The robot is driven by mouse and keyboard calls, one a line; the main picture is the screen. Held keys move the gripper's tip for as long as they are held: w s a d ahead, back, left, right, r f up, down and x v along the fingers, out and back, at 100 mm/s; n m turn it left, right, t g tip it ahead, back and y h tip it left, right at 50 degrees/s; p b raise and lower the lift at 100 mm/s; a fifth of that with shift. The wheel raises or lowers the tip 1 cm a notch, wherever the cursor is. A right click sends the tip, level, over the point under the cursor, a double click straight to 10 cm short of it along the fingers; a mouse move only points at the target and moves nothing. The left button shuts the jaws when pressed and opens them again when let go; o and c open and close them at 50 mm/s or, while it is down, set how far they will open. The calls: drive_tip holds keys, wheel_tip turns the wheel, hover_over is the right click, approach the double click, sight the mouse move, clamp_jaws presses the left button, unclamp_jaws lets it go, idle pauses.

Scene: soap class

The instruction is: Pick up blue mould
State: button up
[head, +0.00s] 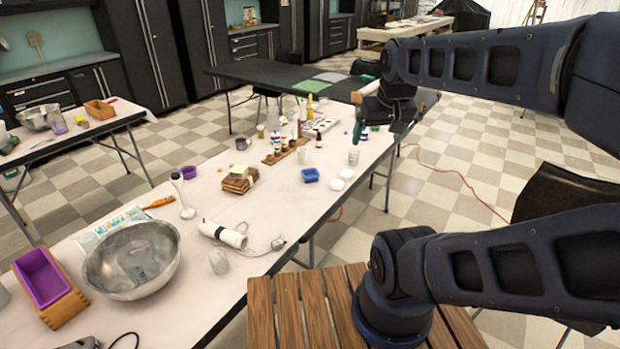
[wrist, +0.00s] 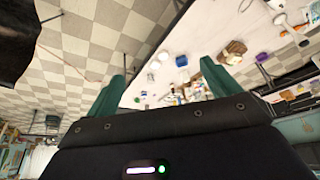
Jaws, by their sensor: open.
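In the wrist view the blue mould (wrist: 163,56) shows small and far off, between the fingers. My gripper (head: 372,122) is open, with green fingers, held up near the table's far right end. It is apart from the mould, which lies lower and to the left in the head view. In the wrist view my gripper (wrist: 162,72) has wide-spread fingers with nothing between them.
Two white round pieces (head: 347,174) lie right of the mould. A steel bowl (head: 131,262) and purple mould (head: 42,276) are at the near end.

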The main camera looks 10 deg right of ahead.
drive_tip(key=shift+w, duration=0.1)
drive_tip(key=n+g+h, duration=0.2)
drive_tip(key=n+g, duration=0.2)
drive_tip(key=n, duration=1.5)
hover_over(310, 173)
drive_tip(key=s+a, duration=0.2)
drive_tip(key=s, duration=0.1)
wheel_tip(310, 173, down, 34)
drive_tip(key=f, duration=0.4)
drive_tip(key=d+f, duration=0.1)
drive_tip(key=f, duration=0.6)
drive_tip(key=shift+s+d, duration=0.1)
drive_tip(key=shift+d, duration=0.2)
drive_tip(key=shift+r, duration=0.1)
drive_tip(key=shift+c, duration=0.5)
